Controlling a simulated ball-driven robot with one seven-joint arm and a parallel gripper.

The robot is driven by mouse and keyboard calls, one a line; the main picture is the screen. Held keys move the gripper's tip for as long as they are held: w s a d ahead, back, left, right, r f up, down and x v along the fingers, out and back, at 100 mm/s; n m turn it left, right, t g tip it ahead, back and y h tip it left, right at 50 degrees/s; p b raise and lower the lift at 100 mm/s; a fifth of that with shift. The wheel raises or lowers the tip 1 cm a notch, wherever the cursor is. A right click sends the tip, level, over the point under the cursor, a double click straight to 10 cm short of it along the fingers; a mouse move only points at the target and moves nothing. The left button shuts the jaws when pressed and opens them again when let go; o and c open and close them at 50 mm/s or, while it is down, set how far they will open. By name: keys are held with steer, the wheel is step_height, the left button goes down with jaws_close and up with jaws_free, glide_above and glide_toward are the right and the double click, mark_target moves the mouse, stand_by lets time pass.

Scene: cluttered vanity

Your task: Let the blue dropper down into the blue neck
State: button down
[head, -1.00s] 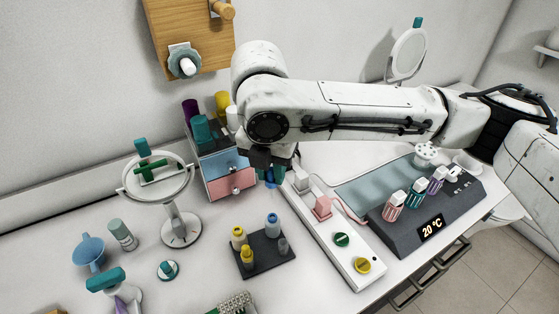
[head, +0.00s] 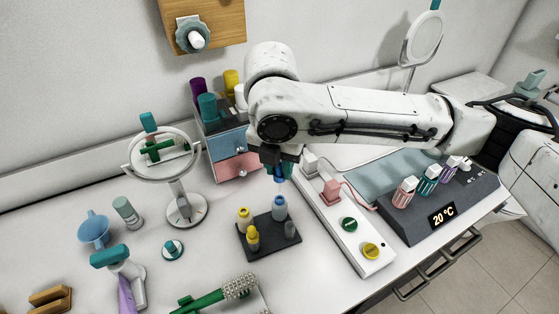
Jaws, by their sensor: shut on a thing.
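My gripper (head: 280,168) points down and is shut on the blue dropper (head: 280,179), of which only a small blue part shows below the dark fingers. The blue-necked bottle (head: 279,209) stands upright at the back right of a dark holder (head: 266,251). In the head view the dropper appears just above the bottle's neck and nearly in line with it. A small gap seems to show between them, but I cannot tell the exact depth. The dropper's lower end is hard to make out.
Two yellow-topped bottles (head: 244,219) and a grey piece (head: 291,230) share the holder. A white power strip (head: 345,228) with pink plug lies close on the right. The drawer box (head: 235,167) stands behind left, a round mirror (head: 182,190) left.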

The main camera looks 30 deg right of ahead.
steer(key=shift+f+b, duration=0.35)
steer(key=shift+f, duration=0.45)
steer(key=shift+r, duration=0.25)
steer(key=shift+p, duration=0.55)
steer(key=shift+f+b, duration=1.4)
steer(key=shift+f, duration=1.5)
stand_by(1.3)
steer(key=c, duration=0.8)
jaws_free()
steer(key=r, duration=0.7)
steer(key=s+a+r, duration=0.1)
steer(key=r, duration=0.2)
steer(key=shift+a+r, duration=0.1)
steer(key=shift+r, duration=0.25)
